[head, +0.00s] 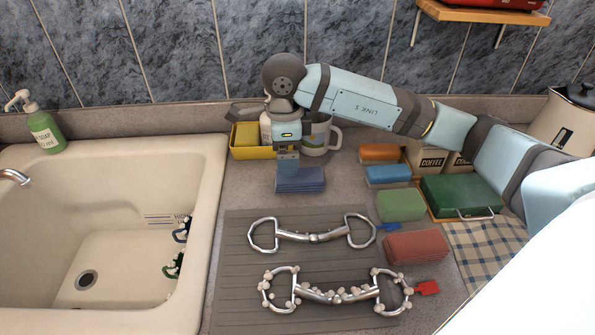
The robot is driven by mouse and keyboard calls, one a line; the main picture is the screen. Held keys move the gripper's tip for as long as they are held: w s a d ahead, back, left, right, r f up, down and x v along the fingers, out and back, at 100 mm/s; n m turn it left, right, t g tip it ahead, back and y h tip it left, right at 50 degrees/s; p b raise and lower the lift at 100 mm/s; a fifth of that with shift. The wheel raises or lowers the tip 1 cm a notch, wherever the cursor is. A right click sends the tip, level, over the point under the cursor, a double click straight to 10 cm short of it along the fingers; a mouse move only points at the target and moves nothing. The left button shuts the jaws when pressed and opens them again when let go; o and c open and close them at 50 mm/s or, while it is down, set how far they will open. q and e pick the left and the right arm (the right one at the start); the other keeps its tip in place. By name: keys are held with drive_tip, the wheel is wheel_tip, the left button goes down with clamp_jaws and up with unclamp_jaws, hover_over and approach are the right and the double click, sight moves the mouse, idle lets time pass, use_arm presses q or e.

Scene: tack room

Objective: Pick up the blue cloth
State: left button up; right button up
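A folded dark blue cloth (301,180) lies on the counter behind the grey ribbed mat. My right gripper (288,168) points down at the left part of this cloth, with its fingertips at or just above the cloth's back edge. I see the fingers side-on, so I cannot tell whether they are open or closed on it. A smaller, lighter blue block (388,174) lies further right, among other coloured blocks or folded cloths. My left gripper is not in view.
A yellow caddy (246,153) and a white mug (333,138) stand close behind the gripper. Two metal bits (312,237) (335,296) lie on the mat (240,225). The sink (213,190) is at left; a green box (461,196) and checked cloth (490,250) are at right.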

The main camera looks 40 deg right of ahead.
sight(299, 181)
drive_tip(key=shift+s+a+f, duration=0.1)
drive_tip(key=shift+s+f, duration=0.05)
drive_tip(key=shift+f, duration=0.45)
drive_tip(key=shift+s+f, duration=0.1)
drive_tip(key=shift+f, duration=0.5)
wheel_tip(299, 181, down, 4)
drive_tip(key=shift+f, duration=0.15)
drive_tip(key=c, duration=1)
